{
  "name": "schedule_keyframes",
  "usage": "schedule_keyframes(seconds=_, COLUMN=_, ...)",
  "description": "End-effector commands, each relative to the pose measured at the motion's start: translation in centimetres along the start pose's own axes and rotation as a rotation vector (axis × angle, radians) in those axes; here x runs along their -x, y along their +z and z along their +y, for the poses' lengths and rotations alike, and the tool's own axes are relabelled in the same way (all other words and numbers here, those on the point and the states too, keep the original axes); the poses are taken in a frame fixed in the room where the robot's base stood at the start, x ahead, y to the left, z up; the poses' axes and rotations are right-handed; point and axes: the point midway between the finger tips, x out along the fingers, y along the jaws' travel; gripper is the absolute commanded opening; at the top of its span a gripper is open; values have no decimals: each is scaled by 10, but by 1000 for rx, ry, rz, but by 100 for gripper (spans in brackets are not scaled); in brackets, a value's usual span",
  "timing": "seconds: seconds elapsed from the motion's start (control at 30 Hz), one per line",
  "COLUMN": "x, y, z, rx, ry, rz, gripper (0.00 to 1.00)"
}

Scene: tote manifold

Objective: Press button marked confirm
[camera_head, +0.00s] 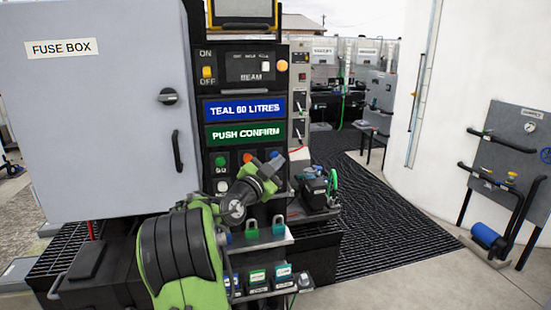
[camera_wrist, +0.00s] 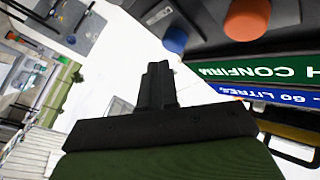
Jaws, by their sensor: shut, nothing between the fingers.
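A dark control panel carries a green display reading PUSH CONFIRM (camera_head: 244,134), which also shows upside down in the wrist view (camera_wrist: 265,68). Below it sits a row of buttons: a green one (camera_head: 220,161), an orange one (camera_head: 248,157) and a blue one, partly by my arm. A white button (camera_head: 222,186) is lower left. In the wrist view the orange button (camera_wrist: 247,18) and blue button (camera_wrist: 174,40) stand out close by. I cannot read which button is marked confirm. My gripper (camera_wrist: 158,68) is shut and empty, apart from the buttons. My arm hides the lower panel.
A blue display reading TEAL 60 LITRES (camera_head: 244,109) is above the green one. A grey fuse box (camera_head: 105,120) stands at the left. Padlocks and small labelled items sit on a shelf below the panel. Dark grating (camera_head: 385,220) to the right is largely clear.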

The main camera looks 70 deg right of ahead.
Motion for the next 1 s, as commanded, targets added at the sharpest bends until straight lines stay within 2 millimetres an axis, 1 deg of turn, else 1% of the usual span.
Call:
schedule_keyframes(seconds=0.47, x=0, y=0, z=0, rx=0, ry=0, rz=0, gripper=0)
schedule_keyframes(seconds=0.7, x=-5, y=5, z=-3, rx=0, ry=0, rz=0, gripper=0)
schedule_keyframes(seconds=1.0, x=-6, y=4, z=-4, rx=0, ry=0, rz=0, gripper=0)
